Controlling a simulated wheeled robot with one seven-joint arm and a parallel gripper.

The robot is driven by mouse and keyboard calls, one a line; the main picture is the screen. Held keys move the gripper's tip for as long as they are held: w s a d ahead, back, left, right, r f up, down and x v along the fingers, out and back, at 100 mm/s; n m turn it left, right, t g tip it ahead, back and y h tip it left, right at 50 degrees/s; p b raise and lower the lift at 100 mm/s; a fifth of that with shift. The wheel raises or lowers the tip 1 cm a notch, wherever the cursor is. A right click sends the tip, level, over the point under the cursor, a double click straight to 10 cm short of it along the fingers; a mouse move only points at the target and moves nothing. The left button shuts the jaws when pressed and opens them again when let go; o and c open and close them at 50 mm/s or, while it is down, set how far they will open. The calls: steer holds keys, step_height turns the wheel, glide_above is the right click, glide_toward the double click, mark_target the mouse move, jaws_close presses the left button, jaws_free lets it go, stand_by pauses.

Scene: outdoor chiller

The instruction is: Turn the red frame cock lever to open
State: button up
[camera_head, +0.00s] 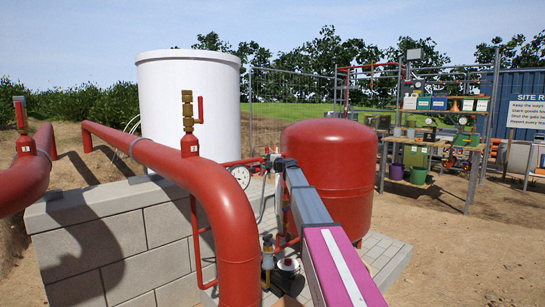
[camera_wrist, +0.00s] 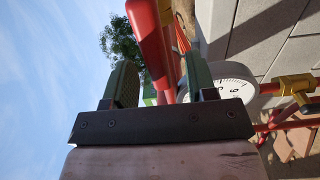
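A red lever (camera_head: 200,109) stands upright beside a brass valve (camera_head: 187,108) on top of the large middle red pipe. Another upright red lever (camera_head: 20,113) stands on the left pipe. I cannot tell which, if either, is the frame cock lever. My gripper (camera_wrist: 160,88) is open, with two green-padded fingers apart and nothing clearly held. A long red part (camera_wrist: 150,42) shows beyond and between the fingers; I cannot tell if it touches them. In the head view, my gripper end (camera_head: 274,160) is small and partly hidden by my arm, just right of the gauge.
A round white gauge (camera_head: 240,176) sits beside the middle pipe and also shows in the wrist view (camera_wrist: 236,84). Brass fittings (camera_wrist: 294,87) are beyond it. A red tank (camera_head: 335,165), white tank (camera_head: 190,80) and block wall (camera_head: 120,255) crowd the area. Open dirt lies right.

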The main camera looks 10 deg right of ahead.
steer(key=o, duration=0.5)
steer(key=shift+c, duration=0.2)
steer(key=v, duration=0.7)
steer(key=shift+d, duration=0.1)
